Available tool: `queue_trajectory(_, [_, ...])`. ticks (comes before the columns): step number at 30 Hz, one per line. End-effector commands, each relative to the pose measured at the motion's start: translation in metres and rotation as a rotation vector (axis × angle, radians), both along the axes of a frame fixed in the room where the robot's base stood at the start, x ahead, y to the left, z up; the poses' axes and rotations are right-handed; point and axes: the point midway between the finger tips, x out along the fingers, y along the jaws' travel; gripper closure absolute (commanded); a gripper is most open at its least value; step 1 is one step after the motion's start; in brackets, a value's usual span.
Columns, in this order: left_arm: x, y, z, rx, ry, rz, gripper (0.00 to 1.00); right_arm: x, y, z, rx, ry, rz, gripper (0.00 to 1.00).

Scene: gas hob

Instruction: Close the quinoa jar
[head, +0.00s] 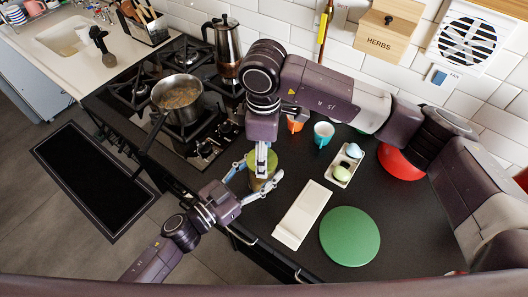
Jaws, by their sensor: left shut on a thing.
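The quinoa jar (258,184) stands on the dark counter near its front edge, right of the hob. Its round yellow-green lid (271,157) is at the top of the jar; whether it is fully seated I cannot tell. My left gripper (257,173) reaches in from the lower left and is shut on the jar, with one finger on each side. My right gripper (262,171) points straight down over the lid, its pale fingers close together. It hides the lid's middle, and I cannot tell whether it grips anything.
A pot of food (179,97) and a moka pot (224,45) stand on the hob at left. A white board (301,214) and a green round mat (350,236) lie right of the jar. A white tray (346,165), a teal cup (323,134) and a red bowl (399,162) stand behind.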

Motion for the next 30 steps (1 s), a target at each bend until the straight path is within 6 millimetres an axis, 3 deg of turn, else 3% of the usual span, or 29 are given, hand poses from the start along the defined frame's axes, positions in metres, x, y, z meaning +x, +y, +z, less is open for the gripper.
queue_trajectory(12, [-0.001,-0.002,-0.001,-0.001,0.002,-0.003,1.0,-0.001,0.0,0.001,0.005,0.003,-0.051,0.55])
queue_trajectory(13, [-0.001,-0.002,-0.001,-0.001,0.002,-0.003,1.0,-0.001,0.0,0.001,0.005,0.002,-0.051,0.41])
queue_trajectory(17, [-0.001,-0.002,-0.001,-0.001,0.002,-0.003,1.0,-0.001,0.0,0.001,0.005,0.002,-0.051,0.27])
queue_trajectory(25, [-0.001,-0.002,-0.001,-0.001,0.003,-0.003,1.0,0.0,-0.001,0.001,0.003,0.003,-0.051,0.27])
queue_trajectory(30, [-0.001,-0.001,-0.001,-0.001,0.003,-0.003,1.0,0.0,0.0,0.02,0.005,0.0,-0.05,0.27])
